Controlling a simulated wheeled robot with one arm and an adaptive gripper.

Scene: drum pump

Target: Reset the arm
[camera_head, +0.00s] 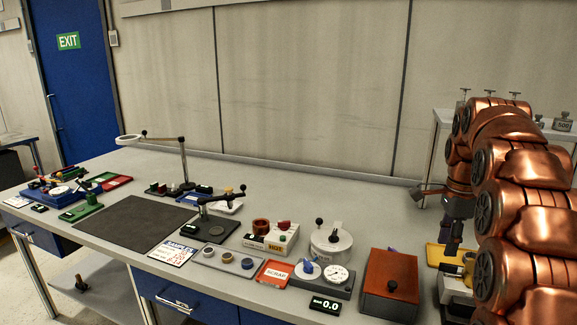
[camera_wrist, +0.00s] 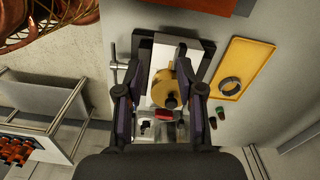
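My copper-coloured arm fills the right side of the head view and bends down to my gripper (camera_head: 453,238) over the right end of the bench. In the wrist view my gripper (camera_wrist: 161,92) is open, with its two dark fingers spread apart. Below and between the fingers is a device with a round brass part (camera_wrist: 164,86), a pale plate and a small red piece (camera_wrist: 167,114). I see gaps between the fingers and the brass part. In the head view the device (camera_head: 456,284) is partly hidden by my arm.
A yellow tray (camera_wrist: 240,75) holding a dark ring lies right of the device in the wrist view. A red-brown box (camera_head: 389,285) stands left of my gripper in the head view. Gauges, a red scrap tray (camera_head: 274,273) and a dark mat (camera_head: 143,222) lie farther left. The bench's back strip is mostly clear.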

